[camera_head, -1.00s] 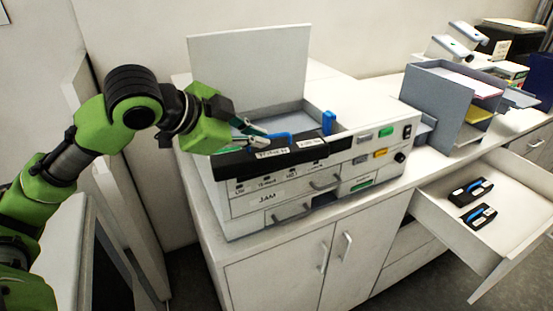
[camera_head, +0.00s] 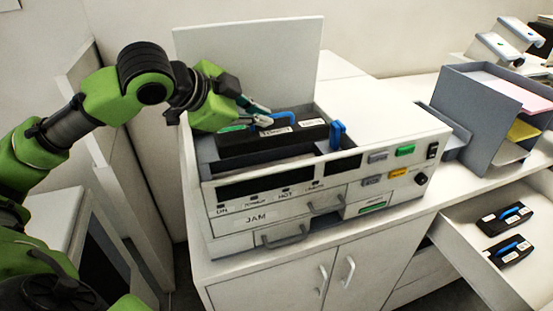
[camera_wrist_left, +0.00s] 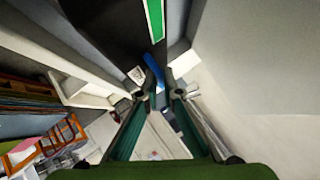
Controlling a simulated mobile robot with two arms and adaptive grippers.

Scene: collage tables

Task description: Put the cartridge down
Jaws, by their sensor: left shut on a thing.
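My left gripper (camera_head: 262,112) is shut on the blue handle of a long black cartridge (camera_head: 245,148) with white labels and a green one. The cartridge is level, over the open top bay of the white printer (camera_head: 285,200); I cannot tell whether it touches the bay floor. In the left wrist view the gripper (camera_wrist_left: 158,92) closes around the blue handle, and the black cartridge (camera_wrist_left: 105,25) with its green strip fills the top. A blue lever (camera_head: 337,134) stands at the bay's right end. The printer's lid (camera_head: 250,65) is raised. My right gripper is not in view.
An open drawer (camera_head: 465,245) at right holds two more black cartridges with blue handles (camera_head: 504,218) (camera_head: 509,251). A grey paper tray rack (camera_head: 470,105) stands right of the printer. The raised lid bounds the bay behind.

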